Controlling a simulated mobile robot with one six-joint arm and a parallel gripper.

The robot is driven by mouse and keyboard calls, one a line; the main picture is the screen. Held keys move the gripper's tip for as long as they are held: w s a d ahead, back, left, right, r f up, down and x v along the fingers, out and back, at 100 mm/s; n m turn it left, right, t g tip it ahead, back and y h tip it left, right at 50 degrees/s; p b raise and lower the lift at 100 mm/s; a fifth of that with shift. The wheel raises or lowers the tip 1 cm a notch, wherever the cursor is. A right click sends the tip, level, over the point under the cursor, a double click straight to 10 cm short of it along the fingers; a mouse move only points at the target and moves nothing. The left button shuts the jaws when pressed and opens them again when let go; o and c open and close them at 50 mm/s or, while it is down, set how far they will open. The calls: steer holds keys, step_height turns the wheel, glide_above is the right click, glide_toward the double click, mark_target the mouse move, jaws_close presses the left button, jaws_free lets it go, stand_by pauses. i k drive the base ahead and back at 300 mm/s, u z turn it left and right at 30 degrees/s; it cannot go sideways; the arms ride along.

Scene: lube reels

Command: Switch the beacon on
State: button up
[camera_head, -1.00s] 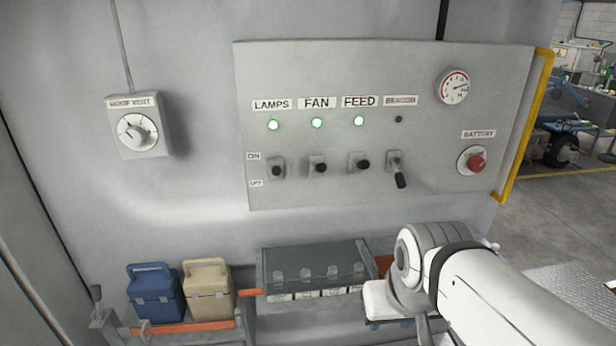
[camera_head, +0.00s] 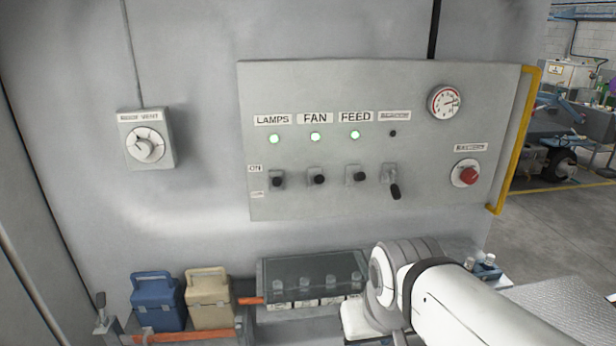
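The grey control panel (camera_head: 430,107) is on the wall. The beacon switch (camera_head: 394,190) is the rightmost of the toggles, under a small blurred label (camera_head: 394,116). Its black handle points down, and the lamp (camera_head: 393,133) above it is dark. The lamps switch (camera_head: 277,181), fan switch (camera_head: 318,179) and feed switch (camera_head: 358,176) have handles sticking out more level, with green lamps lit above them. My white arm reaches in from the lower right, below the panel. My gripper itself cannot be made out.
A red battery knob (camera_head: 468,175) and a round gauge (camera_head: 444,102) are on the panel's right. A yellow rail (camera_head: 517,145) runs along its right edge. A dial box (camera_head: 146,140) hangs at left. Below stand a blue can (camera_head: 157,303), a beige can (camera_head: 209,303) and a dark battery box (camera_head: 310,272).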

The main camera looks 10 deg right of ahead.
mark_target(395, 192)
steer(key=i, duration=1)
